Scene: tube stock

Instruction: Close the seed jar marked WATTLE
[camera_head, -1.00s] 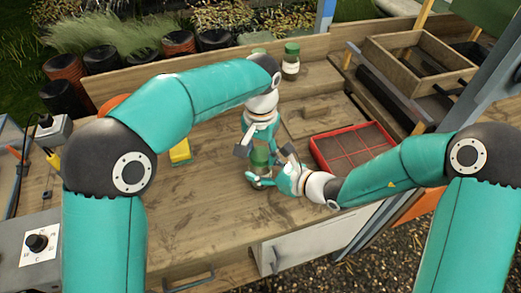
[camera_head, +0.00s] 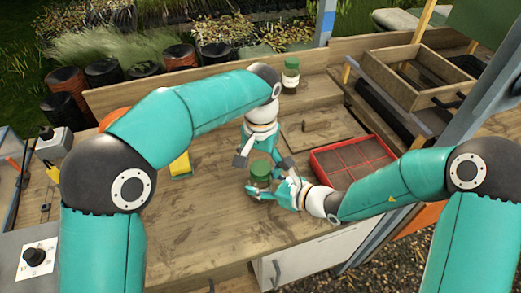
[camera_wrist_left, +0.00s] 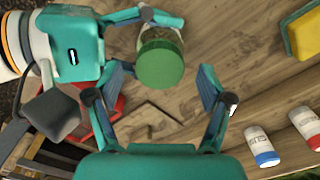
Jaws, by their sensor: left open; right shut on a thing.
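A clear jar with a green lid (camera_head: 260,171) stands upright in my right gripper (camera_head: 272,187), which is shut around its body. The left wrist view shows this green lid (camera_wrist_left: 160,65) from above, on the jar's mouth; whether it is screwed tight I cannot tell. No label can be read, so I cannot tell whether this jar is WATTLE. My left gripper (camera_head: 263,161) is open and empty, pointing down just above the lid. In the left wrist view its fingertips (camera_wrist_left: 160,88) are spread wide, apart from the lid.
Another green-lidded jar (camera_head: 290,75) stands at the back. A red tray (camera_head: 312,160) lies right of the held jar. A yellow sponge (camera_head: 181,166) lies to the left. Small glue bottles with blue (camera_wrist_left: 267,158) and red (camera_wrist_left: 315,142) caps show in the wrist view.

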